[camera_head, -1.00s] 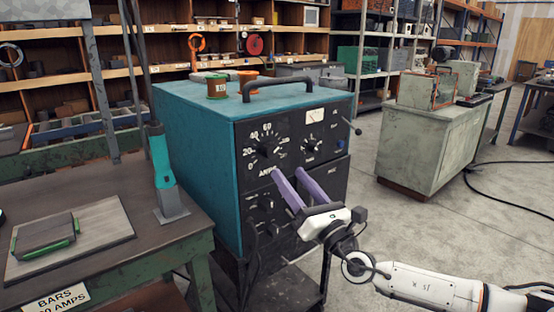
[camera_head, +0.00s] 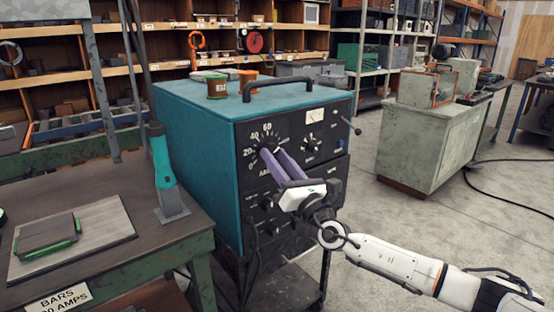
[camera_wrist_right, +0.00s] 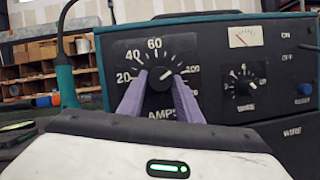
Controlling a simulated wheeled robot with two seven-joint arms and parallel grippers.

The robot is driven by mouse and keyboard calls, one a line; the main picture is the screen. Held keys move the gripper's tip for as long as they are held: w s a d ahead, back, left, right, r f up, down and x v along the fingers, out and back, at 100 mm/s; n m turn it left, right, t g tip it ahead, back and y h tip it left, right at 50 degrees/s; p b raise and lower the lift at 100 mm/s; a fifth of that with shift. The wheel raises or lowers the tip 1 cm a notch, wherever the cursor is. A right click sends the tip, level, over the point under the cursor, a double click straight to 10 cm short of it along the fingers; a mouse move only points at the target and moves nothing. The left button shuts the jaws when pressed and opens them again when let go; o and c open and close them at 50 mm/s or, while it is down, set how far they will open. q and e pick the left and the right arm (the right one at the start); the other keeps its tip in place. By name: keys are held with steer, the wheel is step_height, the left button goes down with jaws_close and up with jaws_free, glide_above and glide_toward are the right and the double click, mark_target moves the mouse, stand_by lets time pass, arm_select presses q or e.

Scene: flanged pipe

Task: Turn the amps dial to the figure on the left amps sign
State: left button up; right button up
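The amps dial (camera_wrist_right: 160,79) is a black knob on the dark front panel of the teal welding machine (camera_head: 190,125). Figures 20, 40, 60 and 100 show around it; its exact setting is hard to read. My right gripper (camera_head: 272,151) has two purple fingers at the dial. In the right wrist view the open gripper (camera_wrist_right: 160,74) has one finger on each side of the knob; I cannot tell whether they touch it. My left gripper is out of view.
A smaller knob (camera_wrist_right: 243,84) and a meter (camera_wrist_right: 244,37) sit right of the dial. A black handle (camera_head: 277,84) and spools (camera_head: 216,87) are on top of the machine. A teal torch (camera_head: 162,165) stands on the bench (camera_head: 110,235) at left.

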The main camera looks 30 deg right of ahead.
steer(key=c, duration=0.4)
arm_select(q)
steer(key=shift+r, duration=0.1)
arm_select(e)
steer(key=shift+a+m, duration=0.1)
steer(key=shift+m, duration=0.2)
steer(key=m+h+p, duration=0.1)
steer(key=m, duration=0.1)
steer(key=m+g+h+p, duration=0.1)
steer(key=m, duration=0.2)
steer(key=m+h+p, duration=0.1)
steer(key=m+p, duration=0.1)
steer(key=m, duration=0.1)
steer(key=shift+a+r+g+h, duration=0.2)
steer(key=shift+r+g+h, duration=0.1)
steer(key=shift+r+g, duration=0.1)
steer(key=m+g+h+p, duration=0.1)
steer(key=m+p, duration=0.2)
steer(key=m, duration=0.1)
steer(key=shift+a, duration=0.1)
arm_select(q)
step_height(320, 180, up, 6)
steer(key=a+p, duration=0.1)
steer(key=p, duration=0.1)
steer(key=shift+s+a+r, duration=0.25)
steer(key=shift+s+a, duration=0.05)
arm_select(e)
steer(key=shift+m+g, duration=0.7)
steer(key=shift+m, duration=0.6)
